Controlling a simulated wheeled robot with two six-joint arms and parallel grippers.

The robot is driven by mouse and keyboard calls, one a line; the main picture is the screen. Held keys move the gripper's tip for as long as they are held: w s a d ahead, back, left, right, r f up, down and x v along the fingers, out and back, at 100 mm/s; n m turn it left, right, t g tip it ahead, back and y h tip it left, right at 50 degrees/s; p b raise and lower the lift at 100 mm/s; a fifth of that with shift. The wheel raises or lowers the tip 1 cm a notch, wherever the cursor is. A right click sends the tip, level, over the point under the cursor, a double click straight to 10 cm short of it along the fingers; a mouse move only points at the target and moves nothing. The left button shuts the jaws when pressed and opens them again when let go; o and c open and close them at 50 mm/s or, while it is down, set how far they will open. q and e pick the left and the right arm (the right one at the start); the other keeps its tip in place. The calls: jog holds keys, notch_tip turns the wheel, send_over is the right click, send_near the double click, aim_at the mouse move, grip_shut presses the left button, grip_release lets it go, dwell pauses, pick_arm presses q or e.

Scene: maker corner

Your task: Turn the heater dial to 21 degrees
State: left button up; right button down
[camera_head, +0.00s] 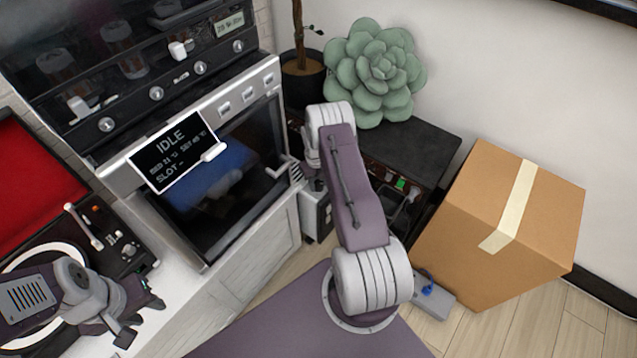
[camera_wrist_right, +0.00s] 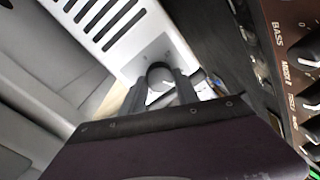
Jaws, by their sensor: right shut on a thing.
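The heater is a white box with dark slots, seen close in the right wrist view (camera_wrist_right: 118,22). Part of a white body, apparently the same heater, shows low beside the black cabinet in the head view (camera_head: 312,218). Its round dial (camera_wrist_right: 160,76) has a pale pointer line and sits on the white face. My right gripper (camera_wrist_right: 160,92) is shut on the dial, one finger on each side. The scale marks are too small to read. In the head view my right arm hides most of the dial area. My left gripper (camera_head: 140,318) is open and empty at lower left.
A black cabinet (camera_head: 420,145) with knobs and cables stands beside the heater, a plant (camera_head: 375,70) on top. A cardboard box (camera_head: 510,225) is to its right. A machine with an "IDLE" screen (camera_head: 172,150) is at left. A turntable (camera_head: 60,250) lies near my left arm.

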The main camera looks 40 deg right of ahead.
aim_at(317, 185)
jog(key=c, duration=0.9)
grip_release()
jog(key=shift+r, duration=0.1)
jog(key=r+p, duration=0.3)
jog(key=r, duration=0.5)
jog(key=shift+a, duration=0.2)
jog(key=shift+r, duration=0.45)
